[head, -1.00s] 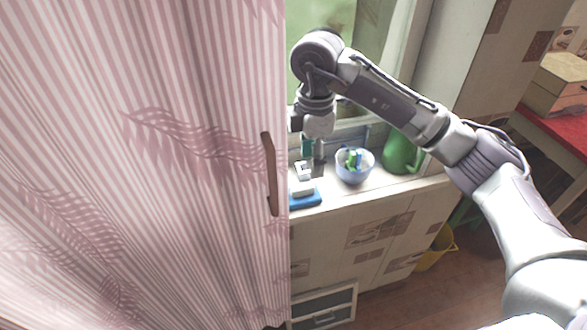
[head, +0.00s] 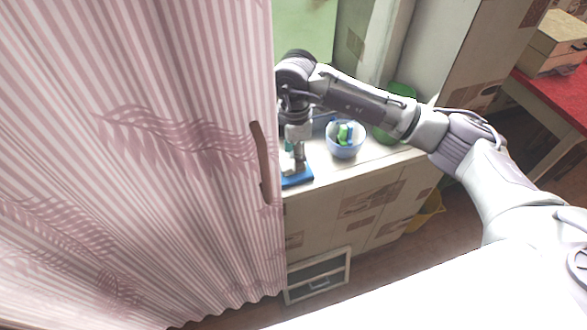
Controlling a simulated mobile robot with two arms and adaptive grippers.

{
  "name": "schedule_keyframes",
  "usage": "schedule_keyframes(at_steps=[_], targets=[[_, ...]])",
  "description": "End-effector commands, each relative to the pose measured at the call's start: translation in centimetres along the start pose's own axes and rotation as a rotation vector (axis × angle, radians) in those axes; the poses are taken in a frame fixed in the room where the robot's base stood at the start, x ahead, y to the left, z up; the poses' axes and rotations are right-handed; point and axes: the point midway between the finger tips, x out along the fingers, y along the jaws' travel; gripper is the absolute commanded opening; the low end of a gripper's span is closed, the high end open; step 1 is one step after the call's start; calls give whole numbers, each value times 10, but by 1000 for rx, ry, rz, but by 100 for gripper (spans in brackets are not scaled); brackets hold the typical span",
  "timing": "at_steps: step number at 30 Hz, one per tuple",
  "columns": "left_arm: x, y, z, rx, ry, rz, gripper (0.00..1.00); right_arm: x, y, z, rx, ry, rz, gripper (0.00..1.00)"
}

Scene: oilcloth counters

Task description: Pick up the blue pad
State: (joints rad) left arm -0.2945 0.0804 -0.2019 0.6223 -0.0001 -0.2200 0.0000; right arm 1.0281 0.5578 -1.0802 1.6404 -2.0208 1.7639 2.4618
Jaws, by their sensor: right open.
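The blue pad (head: 299,179) lies on the counter near its front edge, just right of the striped pink door panel. Its left part is hidden by the panel, and its top is partly covered by my gripper. My right gripper (head: 293,168) points down at the pad, with its fingers at or just above it; whether they touch cannot be told. It is open and holds nothing that I can see. My left gripper does not show.
A light blue bowl (head: 345,150) with green and blue things in it stands right of the pad. A green jug (head: 385,135) stands behind my right arm. The striped panel (head: 190,150) with a brown handle (head: 261,160) closes off the left.

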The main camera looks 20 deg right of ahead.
Motion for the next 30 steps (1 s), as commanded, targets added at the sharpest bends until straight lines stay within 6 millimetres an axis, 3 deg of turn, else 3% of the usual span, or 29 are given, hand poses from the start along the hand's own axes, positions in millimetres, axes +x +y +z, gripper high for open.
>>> schedule_keyframes(at_steps=[3,7,16,25,30], targets=[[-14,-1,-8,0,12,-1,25,16,-4,-3,-1,0,-6,52],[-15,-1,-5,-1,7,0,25,33,-3,-2,-1,1,-3,52],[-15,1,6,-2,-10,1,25,38,-3,-3,-1,2,0,50],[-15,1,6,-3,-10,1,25,38,-3,-3,-1,2,0,0],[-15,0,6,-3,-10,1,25,38,-2,-3,-1,2,0,0]])
